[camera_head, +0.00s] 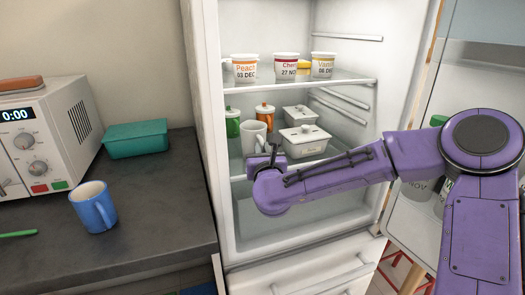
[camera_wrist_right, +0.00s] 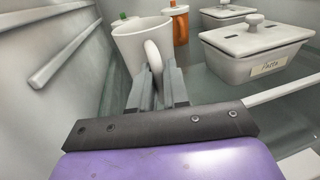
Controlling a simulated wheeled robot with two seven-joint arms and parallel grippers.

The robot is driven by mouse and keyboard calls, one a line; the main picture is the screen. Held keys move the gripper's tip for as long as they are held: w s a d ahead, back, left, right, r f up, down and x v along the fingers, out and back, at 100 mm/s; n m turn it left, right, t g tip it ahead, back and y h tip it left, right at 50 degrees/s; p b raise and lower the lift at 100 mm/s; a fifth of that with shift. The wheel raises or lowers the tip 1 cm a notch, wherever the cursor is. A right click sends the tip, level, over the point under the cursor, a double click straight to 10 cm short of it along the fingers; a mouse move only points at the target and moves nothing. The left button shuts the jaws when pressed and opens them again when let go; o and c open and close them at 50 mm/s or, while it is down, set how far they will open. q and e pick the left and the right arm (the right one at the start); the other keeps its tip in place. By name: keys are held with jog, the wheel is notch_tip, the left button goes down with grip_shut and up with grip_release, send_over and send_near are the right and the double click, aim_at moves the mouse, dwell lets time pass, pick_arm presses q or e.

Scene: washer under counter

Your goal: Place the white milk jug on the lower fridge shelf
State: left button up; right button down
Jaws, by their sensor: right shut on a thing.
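The white milk jug (camera_head: 254,136) is inside the open fridge, roughly upright, at the left part of the lower shelf (camera_head: 239,178). My right gripper (camera_head: 273,160) reaches in from the right and is shut on the jug's handle. In the right wrist view the jug (camera_wrist_right: 136,45) stands in front of the fingers (camera_wrist_right: 158,88), with its handle between them. The glass of the lower shelf (camera_wrist_right: 213,84) shows to the right. I cannot tell whether the jug's base touches the shelf. My left gripper is not in view.
Green (camera_head: 232,122) and orange (camera_head: 265,111) lidded jars stand behind the jug. White lidded dishes (camera_head: 304,142) stand to its right. Labelled tubs (camera_head: 286,67) fill the upper shelf. A blue mug (camera_head: 93,207) and green box (camera_head: 135,139) are on the counter.

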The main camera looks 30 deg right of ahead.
jog(key=shift+f, duration=0.15)
jog(key=c, duration=1.1)
grip_release()
jog(key=shift+s+a+r, duration=0.1)
jog(key=shift+r, duration=0.15)
jog(key=b+v, duration=0.2)
jog(key=v, duration=0.9)
jog(key=shift+s+a, duration=0.15)
jog(key=shift+s, duration=0.2)
jog(key=shift+f, duration=0.1)
